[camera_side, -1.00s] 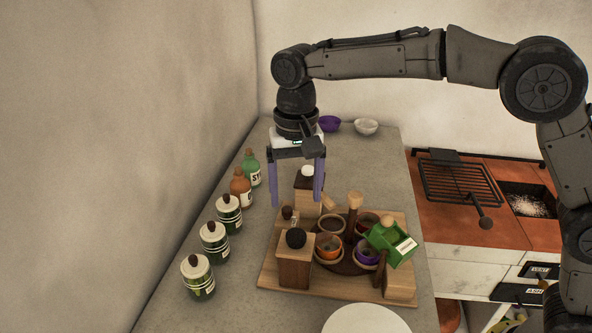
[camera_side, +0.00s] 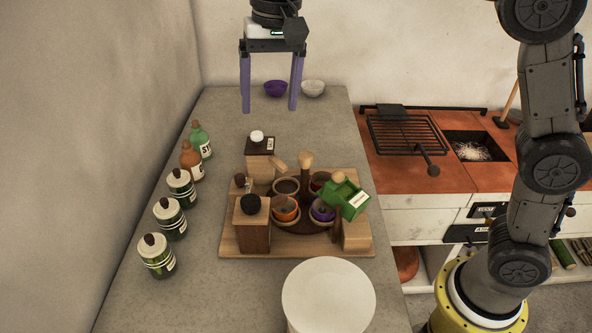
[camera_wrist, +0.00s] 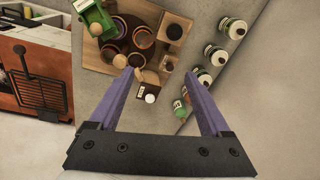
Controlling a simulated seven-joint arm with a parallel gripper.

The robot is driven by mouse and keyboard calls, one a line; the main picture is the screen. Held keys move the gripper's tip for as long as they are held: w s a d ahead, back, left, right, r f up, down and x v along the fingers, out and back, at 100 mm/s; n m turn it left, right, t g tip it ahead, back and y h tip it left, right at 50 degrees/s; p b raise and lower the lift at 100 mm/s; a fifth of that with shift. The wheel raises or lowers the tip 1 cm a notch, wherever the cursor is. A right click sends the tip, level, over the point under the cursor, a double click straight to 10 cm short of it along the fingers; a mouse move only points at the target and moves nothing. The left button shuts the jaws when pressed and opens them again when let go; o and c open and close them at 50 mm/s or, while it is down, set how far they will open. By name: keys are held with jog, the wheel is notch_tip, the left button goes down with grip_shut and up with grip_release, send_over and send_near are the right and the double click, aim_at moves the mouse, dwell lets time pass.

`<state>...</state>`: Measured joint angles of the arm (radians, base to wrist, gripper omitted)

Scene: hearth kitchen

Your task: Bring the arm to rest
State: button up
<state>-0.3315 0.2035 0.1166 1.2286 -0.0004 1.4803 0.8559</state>
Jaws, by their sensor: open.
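My gripper (camera_side: 268,108) is open, with its two purple fingers apart and nothing between them. In the side view it hangs fingers down, high above the back part of the counter. It also shows in the wrist view (camera_wrist: 163,72), fingers spread, with the wooden board and the bottles far below them. My arm (camera_side: 545,130) rises at the right of the side view; its upper links run out of the top of the picture.
A wooden board (camera_side: 320,250) carries wooden boxes, several small bowls and a green box (camera_side: 342,198). Several jars and bottles (camera_side: 170,218) line the left. A purple bowl (camera_side: 276,88) and white bowl (camera_side: 313,88) stand behind. A round white top (camera_side: 328,300) is in front; a grill (camera_side: 405,135) is right.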

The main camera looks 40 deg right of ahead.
jog(key=s+d+r+t, duration=0.3)
jog(key=s+d, duration=0.8)
jog(key=s, duration=0.4)
jog(key=s+d+f+n+t, duration=0.1)
jog(key=s+d+f+n, duration=0.2)
jog(key=s+f+n, duration=0.3)
jog(key=s+f, duration=0.4)
jog(key=f, duration=0.2)
jog(key=shift+d+f, duration=0.1)
